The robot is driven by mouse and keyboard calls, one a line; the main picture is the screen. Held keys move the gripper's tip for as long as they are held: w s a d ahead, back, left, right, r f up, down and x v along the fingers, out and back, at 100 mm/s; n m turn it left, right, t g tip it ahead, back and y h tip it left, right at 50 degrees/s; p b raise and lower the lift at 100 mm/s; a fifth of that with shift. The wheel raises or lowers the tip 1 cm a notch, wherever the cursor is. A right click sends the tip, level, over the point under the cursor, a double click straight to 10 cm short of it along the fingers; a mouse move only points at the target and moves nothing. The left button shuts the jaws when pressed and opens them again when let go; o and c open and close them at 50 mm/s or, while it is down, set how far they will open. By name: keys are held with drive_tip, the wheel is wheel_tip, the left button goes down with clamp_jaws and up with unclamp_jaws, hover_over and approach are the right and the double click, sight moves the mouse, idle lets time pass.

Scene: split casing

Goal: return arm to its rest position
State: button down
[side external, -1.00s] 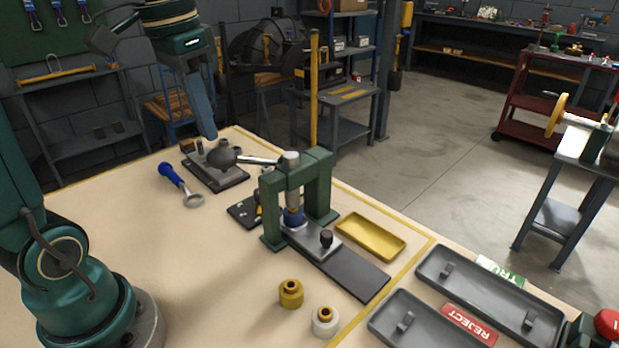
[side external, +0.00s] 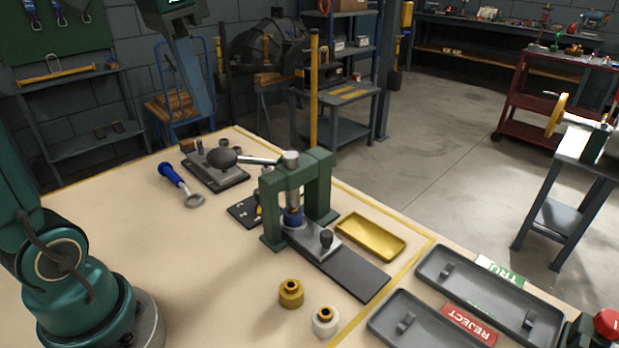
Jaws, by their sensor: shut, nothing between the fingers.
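My gripper (side external: 202,105) is at the upper left of the side external view, raised well above the back of the workbench (side external: 130,235). Its fingers are together, pointing down, with nothing held between them. The top of my wrist is cut off by the picture's upper edge. My base stands at the lower left.
A brass part (side external: 291,293) and a pale part (side external: 325,321) stand in front of the press. A yellow tray (side external: 370,237) and grey trays (side external: 490,293) lie to the right. A blue-handled tool (side external: 172,174) and a dark fixture plate (side external: 215,170) lie behind. The left bench area is clear.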

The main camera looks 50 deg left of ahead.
drive_tip(key=s+d+f+t, duration=0.1)
drive_tip(key=s+d+f, duration=0.1)
drive_tip(key=f, duration=0.4)
drive_tip(key=s+d+f+t, duration=0.2)
drive_tip(key=s+d+f, duration=0.1)
drive_tip(key=f, duration=0.3)
drive_tip(key=shift+s+d+n+t, duration=0.3)
drive_tip(key=shift+s+d+n, duration=0.1)
drive_tip(key=shift+d, duration=0.15)
